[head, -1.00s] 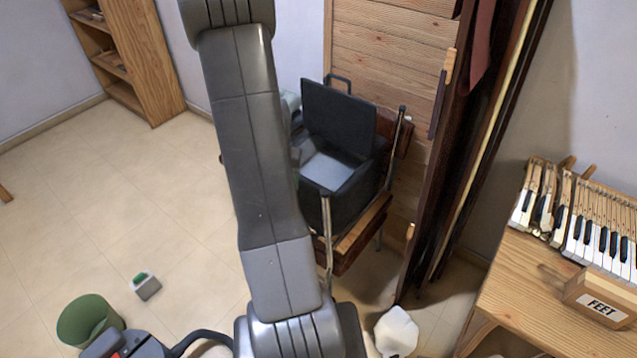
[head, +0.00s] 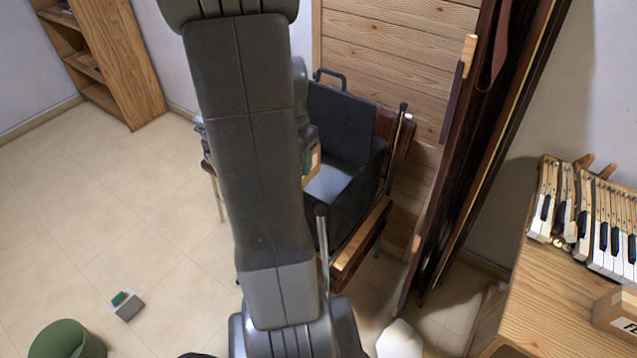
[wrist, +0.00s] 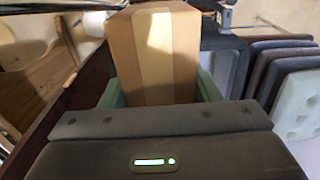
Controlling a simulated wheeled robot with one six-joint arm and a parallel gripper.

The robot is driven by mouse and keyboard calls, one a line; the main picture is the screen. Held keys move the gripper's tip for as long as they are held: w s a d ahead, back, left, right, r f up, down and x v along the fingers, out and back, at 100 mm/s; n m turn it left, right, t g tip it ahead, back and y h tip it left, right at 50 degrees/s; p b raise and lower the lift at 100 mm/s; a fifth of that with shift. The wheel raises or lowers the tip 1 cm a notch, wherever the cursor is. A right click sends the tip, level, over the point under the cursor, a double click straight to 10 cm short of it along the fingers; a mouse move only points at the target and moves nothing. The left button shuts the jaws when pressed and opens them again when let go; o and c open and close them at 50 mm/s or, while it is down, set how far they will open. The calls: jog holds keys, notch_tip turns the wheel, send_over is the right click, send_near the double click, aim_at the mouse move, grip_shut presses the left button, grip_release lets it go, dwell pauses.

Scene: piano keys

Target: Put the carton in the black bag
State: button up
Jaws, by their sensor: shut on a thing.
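The black bag (head: 345,130) stands open on a wooden chair, its lid raised at the back and its grey inside showing. My gripper (wrist: 155,88) is shut on the carton (wrist: 155,55), a brown box with a paler tape strip, seen in the wrist view between greenish finger pads. In the head view a small part of the carton (head: 313,163) shows at the bag's left opening edge, beside my arm. Most of the gripper and carton is hidden behind my arm there, so I cannot tell whether the carton is over the opening.
The chair (head: 362,245) has metal posts beside the bag. Dark tall boards (head: 470,150) lean at right, near a wooden desk (head: 560,290) with piano keys. A green bin (head: 68,342) and small grey box (head: 126,305) are on the floor at left, which is mostly clear.

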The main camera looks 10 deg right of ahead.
jog(key=w+d+p, duration=0.2)
jog(key=w+d, duration=0.5)
jog(key=shift+w+d+f+p, duration=0.1)
jog(key=shift+w+f, duration=0.05)
jog(key=shift+f, duration=2.85)
jog(key=shift+w+d+f+p, duration=0.1)
jog(key=shift+d+f+p, duration=0.05)
jog(key=shift+f, duration=2.85)
jog(key=shift+w+d+f+p, duration=0.1)
jog(key=shift+w+f, duration=0.05)
jog(key=shift+f, duration=2.85)
jog(key=shift+f, duration=0.1)
jog(key=o, duration=1.1)
notch_tip(320, 180, up, 12)
jog(key=shift+r+b, duration=0.1)
jog(key=shift+b, duration=0.5)
